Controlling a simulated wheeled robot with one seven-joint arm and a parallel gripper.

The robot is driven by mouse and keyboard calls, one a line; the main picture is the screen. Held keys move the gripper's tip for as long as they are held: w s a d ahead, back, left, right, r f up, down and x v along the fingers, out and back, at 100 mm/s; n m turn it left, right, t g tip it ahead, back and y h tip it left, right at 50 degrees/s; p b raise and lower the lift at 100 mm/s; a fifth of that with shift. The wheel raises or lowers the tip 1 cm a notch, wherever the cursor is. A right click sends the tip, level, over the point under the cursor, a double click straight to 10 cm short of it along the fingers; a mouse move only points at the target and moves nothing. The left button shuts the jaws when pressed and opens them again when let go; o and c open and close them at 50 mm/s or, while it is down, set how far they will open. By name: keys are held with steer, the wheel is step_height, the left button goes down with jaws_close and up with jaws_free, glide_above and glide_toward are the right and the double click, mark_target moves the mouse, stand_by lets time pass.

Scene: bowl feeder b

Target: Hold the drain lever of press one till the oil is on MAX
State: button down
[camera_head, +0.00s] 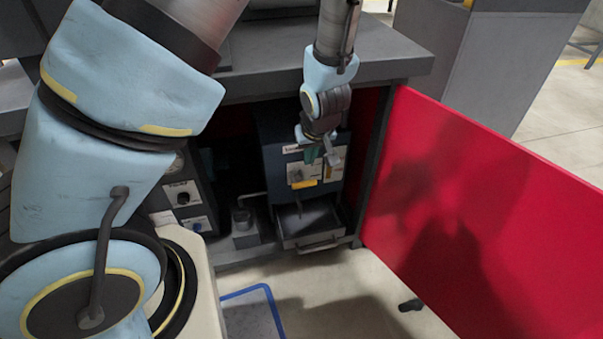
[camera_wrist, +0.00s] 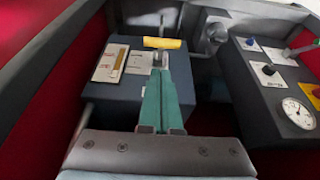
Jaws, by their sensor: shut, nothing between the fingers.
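A dark blue-grey unit (camera_head: 277,134) with a label on its front stands inside the open cabinet; I take it as press one. A yellow bar (camera_head: 304,184), which looks like the drain lever, is low on its front and also shows in the wrist view (camera_wrist: 162,43). A pale gauge plate with an amber strip (camera_wrist: 118,64) is on the same face; its level and MAX mark are too small to read. My gripper (camera_head: 322,157) is in front of the unit. Its teal fingers (camera_wrist: 163,86) are shut and empty, tips pointing toward the yellow bar. Contact cannot be told.
A shallow metal tray (camera_head: 310,226) sits under the unit. To its left are a small grey pump-like part (camera_head: 243,225) and a panel with knobs and a gauge (camera_head: 180,195). A red cabinet door (camera_head: 460,205) stands open at right. The worktop (camera_head: 385,55) overhangs above.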

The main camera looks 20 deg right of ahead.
mark_target(304, 181)
steer(key=b+x, duration=0.6)
steer(key=x, duration=0.4)
steer(key=shift+f, duration=0.1)
